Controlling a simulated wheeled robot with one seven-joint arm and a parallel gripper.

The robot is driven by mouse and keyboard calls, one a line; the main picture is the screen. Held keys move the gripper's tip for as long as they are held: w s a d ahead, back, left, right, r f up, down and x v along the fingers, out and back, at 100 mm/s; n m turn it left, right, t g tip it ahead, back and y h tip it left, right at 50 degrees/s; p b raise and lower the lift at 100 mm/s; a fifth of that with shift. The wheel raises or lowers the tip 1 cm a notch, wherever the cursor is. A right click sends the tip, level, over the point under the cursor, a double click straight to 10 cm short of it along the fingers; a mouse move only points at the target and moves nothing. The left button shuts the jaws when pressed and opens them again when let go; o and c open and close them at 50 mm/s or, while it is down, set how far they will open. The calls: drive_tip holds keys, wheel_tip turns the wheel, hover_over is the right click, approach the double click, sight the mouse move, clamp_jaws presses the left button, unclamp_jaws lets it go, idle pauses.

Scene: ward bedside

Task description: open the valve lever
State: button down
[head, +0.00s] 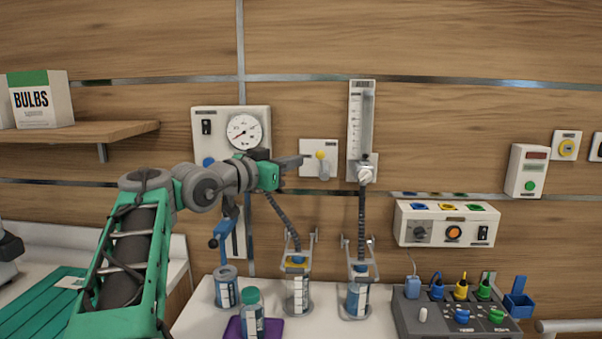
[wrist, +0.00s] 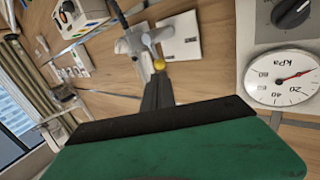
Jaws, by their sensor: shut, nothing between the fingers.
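The valve lever, a pale grey arm with a yellow ball knob (head: 320,155), is on a white wall plate (head: 308,147). In the head view the knob is near the middle of the plate, above a grey body. The wrist view shows the yellow knob (wrist: 159,65) at the end of the pale arm (wrist: 150,42). My gripper (head: 298,161) is shut and empty, its fingers pointing right at the plate's left side. In the wrist view the fingertips (wrist: 158,80) are close to the knob; I cannot tell whether they touch.
A dial gauge panel (head: 243,132) is left of the plate, behind my wrist. A flow meter (head: 361,118) with a hose is close on the right. Below, jars (head: 297,295) and a dark control box (head: 455,315) stand on a white counter. A shelf (head: 90,132) juts out at left.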

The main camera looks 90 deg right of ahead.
drive_tip(key=v, duration=0.7)
drive_tip(key=shift+a+b, duration=0.35)
drive_tip(key=shift+a, duration=0.05)
